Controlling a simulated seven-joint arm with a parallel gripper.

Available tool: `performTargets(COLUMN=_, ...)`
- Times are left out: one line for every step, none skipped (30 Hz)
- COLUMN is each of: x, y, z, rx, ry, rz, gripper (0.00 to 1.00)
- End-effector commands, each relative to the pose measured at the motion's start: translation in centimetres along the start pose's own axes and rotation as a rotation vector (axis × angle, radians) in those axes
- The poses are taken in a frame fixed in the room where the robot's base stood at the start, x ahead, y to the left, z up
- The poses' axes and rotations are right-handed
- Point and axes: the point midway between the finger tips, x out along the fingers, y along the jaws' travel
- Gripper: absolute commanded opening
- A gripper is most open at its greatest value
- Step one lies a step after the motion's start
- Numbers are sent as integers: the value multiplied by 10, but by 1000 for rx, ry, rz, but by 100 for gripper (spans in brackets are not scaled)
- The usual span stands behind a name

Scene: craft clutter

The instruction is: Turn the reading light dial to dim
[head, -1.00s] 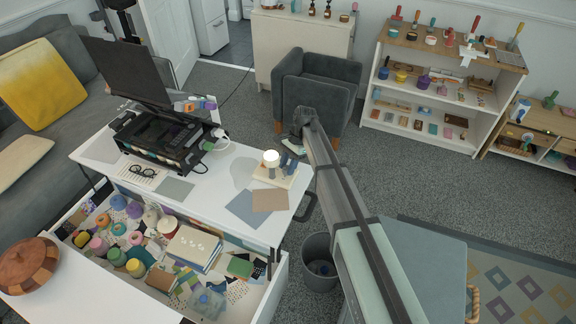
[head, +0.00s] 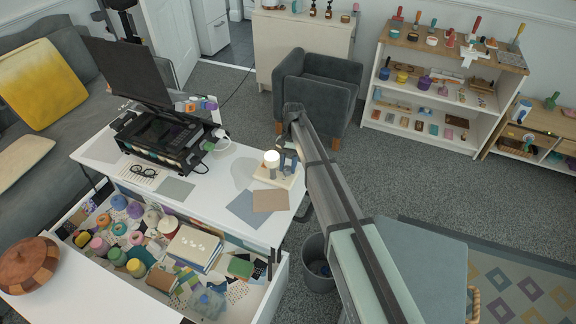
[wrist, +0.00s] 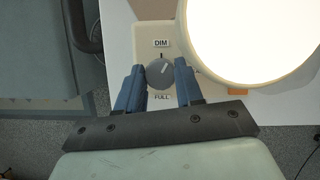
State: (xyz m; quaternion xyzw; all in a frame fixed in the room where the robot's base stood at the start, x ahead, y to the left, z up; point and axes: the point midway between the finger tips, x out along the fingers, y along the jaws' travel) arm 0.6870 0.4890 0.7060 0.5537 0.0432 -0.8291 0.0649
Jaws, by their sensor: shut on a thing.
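The reading light has a bright glowing round lamp (wrist: 250,35) on a pale base (wrist: 172,38). In the head view the lit lamp (head: 271,158) stands at the right end of the white desk. A grey round dial (wrist: 161,74) sits on the base, with "DIM" printed above it and "FULL" below it in the wrist view. In the head view my gripper (head: 288,161) is beside the lamp.
Grey and brown sheets (head: 269,200) lie in front of the lamp. A black printer-like machine (head: 160,137) stands left on the desk. An open drawer (head: 262,290) of yarn and craft items is below. A dark bin (head: 316,262) stands on the floor.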

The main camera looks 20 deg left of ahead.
Motion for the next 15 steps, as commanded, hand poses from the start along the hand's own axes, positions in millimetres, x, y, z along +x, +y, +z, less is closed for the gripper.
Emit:
performTargets(x=0, y=0, z=0, rx=-5, ry=0, rz=1, gripper=6)
performTargets(x=0, y=0, z=0, rx=-7, ry=0, rz=2, gripper=6)
performTargets(x=0, y=0, z=0, rx=-8, ry=0, rz=2, gripper=6)
performTargets(x=0, y=0, z=0, rx=-9, ry=0, rz=3, gripper=6)
performTargets(x=0, y=0, z=0, rx=-9, ry=0, rz=3, gripper=6)
performTargets(x=0, y=0, z=0, rx=-9, ry=0, rz=3, gripper=6)
performTargets(x=0, y=0, z=0, rx=-9, ry=0, rz=3, gripper=6)
performTargets(x=0, y=0, z=0, rx=-9, ry=0, rz=3, gripper=6)
performTargets(x=0, y=0, z=0, rx=-8, ry=0, rz=2, gripper=6)
performTargets(x=0, y=0, z=0, rx=-8, ry=0, rz=2, gripper=6)
performTargets(x=0, y=0, z=0, rx=-8, ry=0, rz=2, gripper=6)
performTargets(x=0, y=0, z=0, rx=-8, ry=0, rz=2, gripper=6)
performTargets(x=0, y=0, z=0, rx=-8, ry=0, rz=2, gripper=6)
performTargets(x=0, y=0, z=0, rx=-8, ry=0, rz=2, gripper=39)
performTargets(x=0, y=0, z=0, rx=-8, ry=0, rz=2, gripper=43)
